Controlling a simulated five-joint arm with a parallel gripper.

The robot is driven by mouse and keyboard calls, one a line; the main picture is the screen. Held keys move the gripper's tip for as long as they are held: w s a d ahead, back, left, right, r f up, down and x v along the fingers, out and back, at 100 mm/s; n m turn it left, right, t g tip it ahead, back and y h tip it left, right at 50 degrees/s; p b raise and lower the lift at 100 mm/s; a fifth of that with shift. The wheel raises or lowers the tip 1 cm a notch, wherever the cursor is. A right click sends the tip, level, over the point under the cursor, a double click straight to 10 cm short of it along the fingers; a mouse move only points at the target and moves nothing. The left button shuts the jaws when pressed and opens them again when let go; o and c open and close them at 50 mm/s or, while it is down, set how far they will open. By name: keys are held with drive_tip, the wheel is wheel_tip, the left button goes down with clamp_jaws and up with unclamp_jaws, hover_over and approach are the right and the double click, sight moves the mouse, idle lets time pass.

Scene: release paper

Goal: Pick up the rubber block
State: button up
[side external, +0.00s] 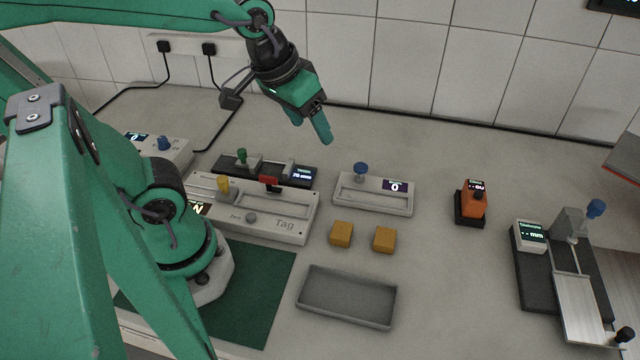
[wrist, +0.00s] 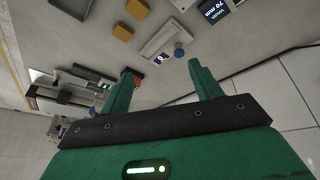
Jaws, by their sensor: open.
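Two small yellow-orange blocks lie side by side on the bench in the side external view, a left one (side external: 341,234) and a right one (side external: 384,239). I cannot tell which is the rubber block. Two yellow-orange blocks also show near the top of the wrist view, one higher (wrist: 137,8) and one lower (wrist: 123,32). My gripper (side external: 311,128) is open and empty, raised well above the bench near the back wall. Its two fingers stand apart in the wrist view (wrist: 160,68). Nothing is between them, and the blocks are well away from them.
A shallow grey tray (side external: 301,301) lies in front of the blocks. A device with a blue knob (side external: 373,203) stands behind them. A wide "Tag" device (side external: 285,226) is to the left. An orange device (side external: 473,198) and a measuring rig (side external: 575,300) are at right.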

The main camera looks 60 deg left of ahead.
drive_tip(key=w+d+f+n+g, duration=0.3)
drive_tip(key=w+d+f+n, duration=0.1)
drive_tip(key=w+d+f, duration=0.25)
drive_tip(key=n+g, duration=0.1)
drive_tip(key=n, duration=0.1)
hover_over(386, 236)
drive_tip(key=f, duration=0.8)
drive_tip(key=shift+s+a+f, duration=0.2)
drive_tip(key=shift+a+f, duration=0.1)
drive_tip(key=shift+f, duration=0.05)
drive_tip(key=shift+d+f+n+g, duration=0.15)
drive_tip(key=shift+f+n+g, duration=0.15)
drive_tip(key=shift+n, duration=0.1)
drive_tip(key=shift+f, duration=0.1)
drive_tip(key=shift+f, duration=1.2)
drive_tip(key=shift+f, duration=0.1)
drive_tip(key=shift+w+d+f, duration=0.15)
drive_tip(key=shift+f, duration=2.35)
drive_tip(key=c, duration=1.1)
